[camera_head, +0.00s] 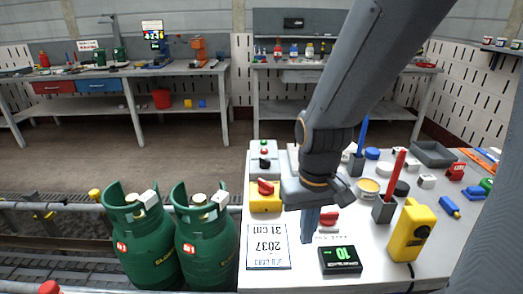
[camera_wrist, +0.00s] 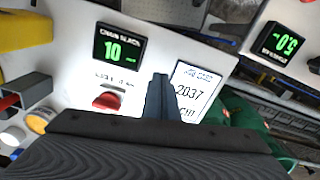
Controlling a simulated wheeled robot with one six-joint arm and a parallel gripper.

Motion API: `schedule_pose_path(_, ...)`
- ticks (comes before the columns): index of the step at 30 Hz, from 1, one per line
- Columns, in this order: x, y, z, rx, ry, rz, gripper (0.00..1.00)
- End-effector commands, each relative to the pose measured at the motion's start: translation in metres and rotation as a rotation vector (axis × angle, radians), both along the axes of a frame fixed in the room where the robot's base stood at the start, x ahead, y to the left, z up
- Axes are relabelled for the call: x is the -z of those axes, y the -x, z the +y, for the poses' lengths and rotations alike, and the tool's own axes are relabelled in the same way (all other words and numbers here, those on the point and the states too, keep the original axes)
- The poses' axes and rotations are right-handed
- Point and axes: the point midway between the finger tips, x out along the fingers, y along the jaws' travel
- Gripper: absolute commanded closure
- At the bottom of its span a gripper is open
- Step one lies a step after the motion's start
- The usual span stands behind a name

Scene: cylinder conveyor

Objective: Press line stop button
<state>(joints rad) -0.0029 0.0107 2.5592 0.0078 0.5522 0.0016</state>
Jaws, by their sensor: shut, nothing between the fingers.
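A red button (camera_head: 329,218) sits on the white table top, partly behind my gripper in the head view. It also shows in the wrist view (camera_wrist: 106,100), with a small label beside it that is too blurred to read surely. My gripper (camera_head: 307,238) points down with its fingers together and nothing between them. In the wrist view the fingertips (camera_wrist: 159,80) lie to the right of the red button, between it and a white 2037 card (camera_wrist: 192,92). I see a gap between the fingers and the button; their height above the table is unclear.
A black display reading 10 (camera_head: 340,260) lies near the button. A yellow box with a red knob (camera_head: 266,196), a yellow handheld device (camera_head: 411,231) and pen holders (camera_head: 384,209) stand around. Green gas cylinders (camera_head: 207,245) stand left of the table.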

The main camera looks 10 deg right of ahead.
Motion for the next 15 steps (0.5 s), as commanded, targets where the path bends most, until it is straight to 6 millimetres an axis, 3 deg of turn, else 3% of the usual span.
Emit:
schedule_pose_path(5,-0.009,-0.036,0.01,0.049,-0.034,-0.06,1.0)
schedule_pose_path(8,-0.02,-0.083,0.021,0.121,-0.077,-0.139,1.0)
schedule_pose_path(15,-0.057,-0.23,0.034,0.373,-0.189,-0.393,1.0)
